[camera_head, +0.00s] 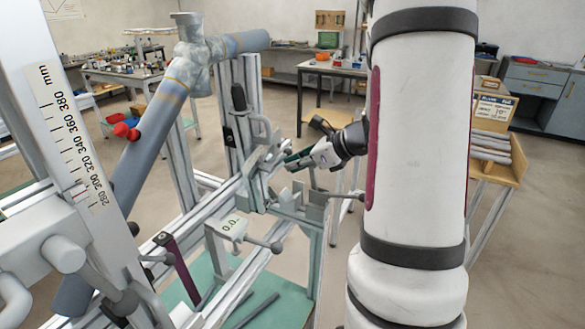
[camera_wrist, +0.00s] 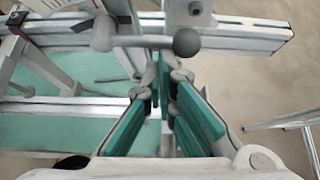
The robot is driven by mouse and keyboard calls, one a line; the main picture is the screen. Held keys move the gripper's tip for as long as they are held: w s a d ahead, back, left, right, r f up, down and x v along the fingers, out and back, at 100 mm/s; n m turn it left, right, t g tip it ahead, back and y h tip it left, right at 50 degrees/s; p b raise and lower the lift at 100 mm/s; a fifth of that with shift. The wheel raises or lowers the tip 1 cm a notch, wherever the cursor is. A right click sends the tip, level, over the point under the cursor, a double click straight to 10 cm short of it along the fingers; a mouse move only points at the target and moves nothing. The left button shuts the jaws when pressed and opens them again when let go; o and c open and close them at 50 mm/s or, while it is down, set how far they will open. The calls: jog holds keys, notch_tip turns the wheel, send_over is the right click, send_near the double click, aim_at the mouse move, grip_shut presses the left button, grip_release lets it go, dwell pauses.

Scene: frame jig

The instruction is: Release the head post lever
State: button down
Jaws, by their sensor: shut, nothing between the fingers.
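My gripper (camera_head: 296,160) is beside the jig's upright, left of my white arm in the head view. In the wrist view its teal fingers (camera_wrist: 165,72) come together at the tips, shut and empty. A grey lever with rounded ends (camera_wrist: 145,42) lies across the view just beyond the fingertips, apparently not held. No label shows which is the head post lever.
A scale plate (camera_head: 70,130) stands in front at left. Aluminium rails surround a green base board (camera_head: 285,310). A wooden rack (camera_head: 500,165) stands behind my arm at right.

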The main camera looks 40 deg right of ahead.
aim_at(285, 155)
jog(key=r+n+h+b, duration=0.1)
jog(key=b, duration=0.3)
jog(key=r+n+t+h+b, duration=0.1)
jog(key=h+b, duration=0.1)
jog(key=b, duration=0.3)
jog(key=shift+a+r+n+t, duration=0.2)
jog(key=shift+r+n+t, duration=0.1)
jog(key=shift+r+n, duration=0.1)
jog(key=shift+a+r+h+b, duration=0.1)
jog(key=shift+r+h+b, duration=0.1)
jog(key=shift+h+b, duration=0.15)
jog(key=shift+s+a+r, duration=0.15)
jog(key=shift+r, duration=0.35)
